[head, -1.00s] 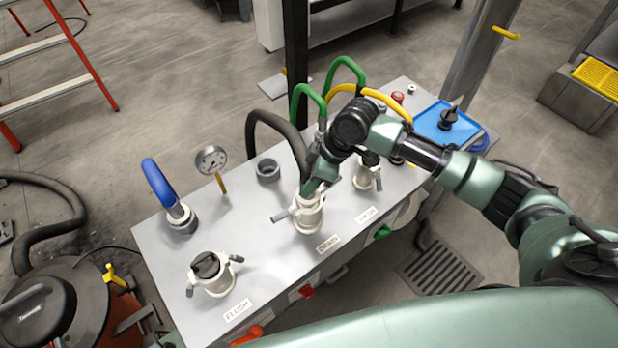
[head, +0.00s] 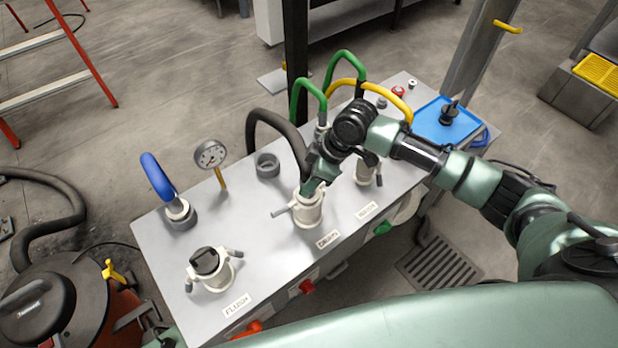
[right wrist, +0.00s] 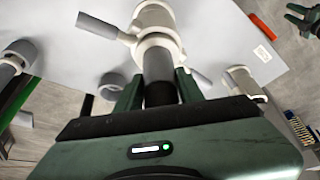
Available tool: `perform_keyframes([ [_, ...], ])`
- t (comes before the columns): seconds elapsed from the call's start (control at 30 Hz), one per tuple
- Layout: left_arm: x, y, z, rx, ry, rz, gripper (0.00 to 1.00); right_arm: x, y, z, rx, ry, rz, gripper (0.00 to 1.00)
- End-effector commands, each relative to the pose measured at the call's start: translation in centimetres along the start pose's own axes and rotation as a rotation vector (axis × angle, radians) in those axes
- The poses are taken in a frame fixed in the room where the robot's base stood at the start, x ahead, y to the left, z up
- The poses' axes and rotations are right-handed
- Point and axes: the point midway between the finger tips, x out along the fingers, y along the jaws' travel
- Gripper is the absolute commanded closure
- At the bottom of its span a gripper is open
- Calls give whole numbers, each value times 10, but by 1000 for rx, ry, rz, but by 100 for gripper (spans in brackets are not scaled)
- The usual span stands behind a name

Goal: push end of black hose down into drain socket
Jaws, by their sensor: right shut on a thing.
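The black hose (head: 274,122) arches up from the back of the grey bench top. Its end is in my right gripper (head: 313,180), over the middle cream socket (head: 308,212) with side levers. In the right wrist view, the gripper (right wrist: 160,92) is shut on the hose's end, with a grey cuff (right wrist: 157,65) beyond the fingers. The cuff lines up with the cream socket (right wrist: 155,22) and meets its collar. How deep it sits inside is hidden. My left gripper (right wrist: 303,18) shows small at the right wrist view's upper right corner, fingers apart.
A capped socket (head: 208,268) labelled FLUSH is at front left. A blue hose (head: 158,178), pressure gauge (head: 211,155) and grey open port (head: 267,165) stand behind. Green hoses (head: 310,88) and a yellow hose (head: 345,85) crowd behind my right gripper. A blue tray (head: 430,130) is at right.

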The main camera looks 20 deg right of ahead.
Motion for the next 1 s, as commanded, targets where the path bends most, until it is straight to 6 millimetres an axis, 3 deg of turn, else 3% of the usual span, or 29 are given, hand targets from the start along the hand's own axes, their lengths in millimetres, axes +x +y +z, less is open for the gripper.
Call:
perform_keyframes([
  [0.07, 0, 0, 0, 0, 0, 0, 68, 0, 0, 0, 0, 0, -1, 100],
  [0.1, 0, 0, 0, 0, 0, 0, 68, 0, 0, 0, 0, 0, -1, 54],
  [0.17, 0, 0, 0, 0, 0, 0, 68, 0, 0, 0, 0, 0, -1, 37],
  [0.57, 2, 0, 0, 0, 0, 0, 68, -4, 0, 1, 0, -1, -1, 37],
  [1.0, 14, 0, 1, 0, 0, 0, 68, -70, 1, 0, 0, 0, 1, 37],
])
